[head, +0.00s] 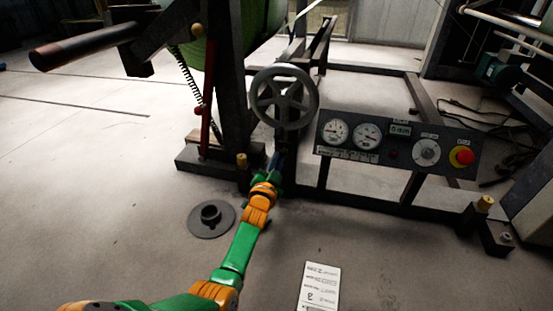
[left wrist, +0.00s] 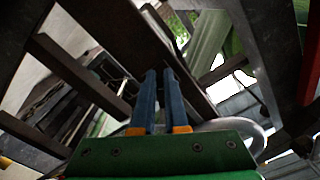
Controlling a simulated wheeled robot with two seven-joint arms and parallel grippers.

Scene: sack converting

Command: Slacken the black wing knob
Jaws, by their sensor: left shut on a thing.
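My left gripper (head: 275,161) reaches in from below to the dark machine frame, just under the grey handwheel (head: 284,97). In the left wrist view its two blue fingers (left wrist: 160,74) are close together, with their tips against or right before a dark beam (left wrist: 128,38). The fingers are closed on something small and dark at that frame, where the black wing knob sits. The knob itself is almost wholly hidden by the fingers, and its wings cannot be made out. My right gripper is not in view.
A control panel (head: 396,143) with gauges and a red stop button stands right of the gripper. A sprung red lever (head: 208,95) is to the left. A round grey disc (head: 211,218) and a white card (head: 320,287) lie on open floor.

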